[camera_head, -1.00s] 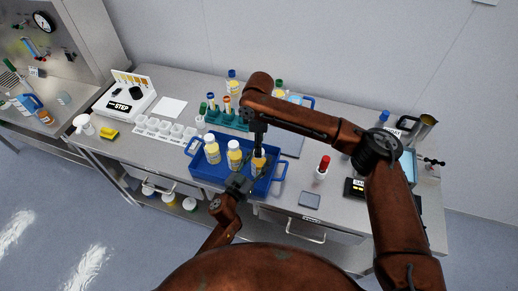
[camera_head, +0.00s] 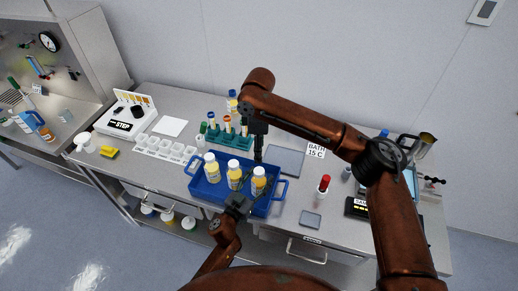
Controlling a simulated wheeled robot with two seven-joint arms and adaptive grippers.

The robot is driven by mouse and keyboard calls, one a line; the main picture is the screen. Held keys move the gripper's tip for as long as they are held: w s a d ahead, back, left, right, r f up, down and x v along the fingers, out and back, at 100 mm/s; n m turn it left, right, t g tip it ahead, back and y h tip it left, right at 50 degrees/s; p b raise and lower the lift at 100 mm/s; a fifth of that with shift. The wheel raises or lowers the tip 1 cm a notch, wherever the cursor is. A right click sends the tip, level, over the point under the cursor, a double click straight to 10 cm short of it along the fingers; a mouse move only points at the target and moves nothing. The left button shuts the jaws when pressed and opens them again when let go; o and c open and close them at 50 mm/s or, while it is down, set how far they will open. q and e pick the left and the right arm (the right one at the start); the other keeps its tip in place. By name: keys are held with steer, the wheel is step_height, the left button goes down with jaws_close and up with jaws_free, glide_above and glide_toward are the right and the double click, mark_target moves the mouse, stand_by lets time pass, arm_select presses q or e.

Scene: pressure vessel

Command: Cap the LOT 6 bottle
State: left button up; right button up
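Three yellow bottles with white tops stand upright in a blue tray (camera_head: 208,192): a left bottle (camera_head: 211,170), a middle bottle (camera_head: 234,176) and a right bottle (camera_head: 258,183). Their labels are too small to read, so I cannot tell which is LOT 6. My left gripper (camera_head: 246,195) is low at the tray's front side, close to the middle and right bottles; its fingers are too small and dark to tell whether they are shut. My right gripper (camera_head: 258,154) points down just behind and above the right bottle, apart from its white top. Its finger opening cannot be made out.
A green tube rack (camera_head: 230,140) stands behind the tray. White cups (camera_head: 165,147) and a STEP box (camera_head: 125,113) are to the left. A red-topped bottle (camera_head: 324,184) and a small grey pad (camera_head: 310,219) are to the right. A grey plate (camera_head: 286,160) lies behind them.

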arm_select(q)
steer(key=shift+o, duration=1)
steer(key=shift+s, duration=0.1)
steer(key=v, duration=1.2)
steer(key=shift+f, duration=0.1)
